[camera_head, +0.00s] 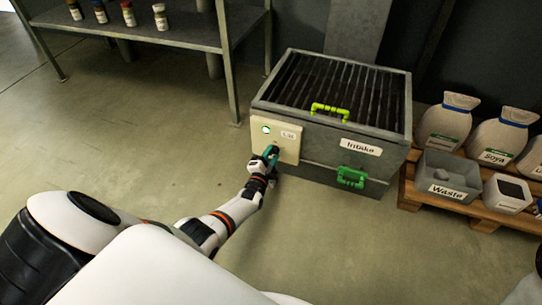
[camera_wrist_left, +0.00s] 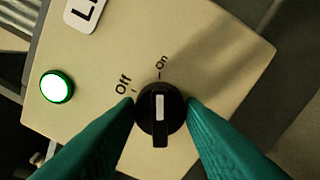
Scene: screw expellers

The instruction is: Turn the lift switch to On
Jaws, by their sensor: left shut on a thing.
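The lift switch (camera_wrist_left: 159,128) is a black round knob with a raised bar and a white line. It sits on a cream panel (camera_wrist_left: 225,75) marked Off and On. The white line points up at the On mark in the left wrist view. My left gripper (camera_wrist_left: 160,106), with teal fingers, is shut on the knob, one finger on each side. A green lamp (camera_wrist_left: 57,87) on the panel is lit. My right gripper is not in view.
The panel is on the grey Intake box (camera_head: 318,146), which has a grille top, a lime handle (camera_head: 330,110) and a green handle (camera_head: 351,177). A pallet at right holds sacks and a Waste bin (camera_head: 446,171). A shelf with bottles (camera_head: 160,17) stands at back left. The left floor is clear.

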